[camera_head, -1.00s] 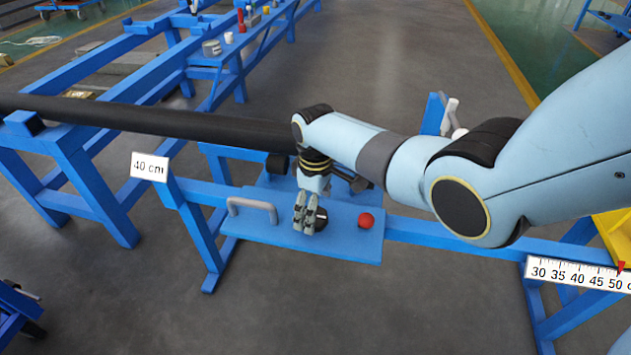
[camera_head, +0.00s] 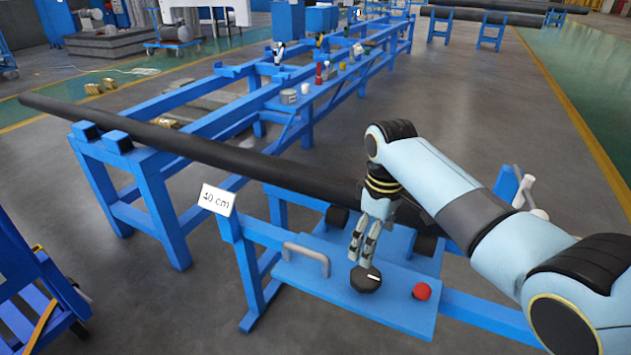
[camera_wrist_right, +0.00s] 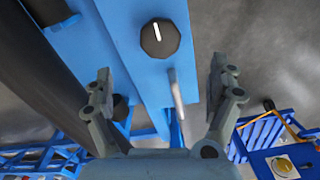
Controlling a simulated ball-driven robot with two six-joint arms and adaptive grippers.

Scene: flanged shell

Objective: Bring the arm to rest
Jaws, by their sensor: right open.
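My right gripper (camera_head: 361,246) points down above the blue panel (camera_head: 330,283), close to the black knob (camera_head: 365,279). In the right wrist view, my right gripper (camera_wrist_right: 158,100) has its two fingers wide apart with nothing between the tips. The black knob with a white mark (camera_wrist_right: 160,38) lies beyond the fingertips there, apart from them. A red button (camera_head: 422,291) sits on the panel to the right of the knob. A grey handle (camera_head: 306,255) stands on the panel to the left; it also shows in the wrist view (camera_wrist_right: 177,95). My left gripper is not in view.
A long black pipe (camera_head: 230,158) runs on blue supports behind the panel. A white "40 cm" sign (camera_head: 217,200) stands left of the panel. A blue bench (camera_head: 320,88) with small items is farther back. A blue cart (camera_head: 40,290) stands at the left edge.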

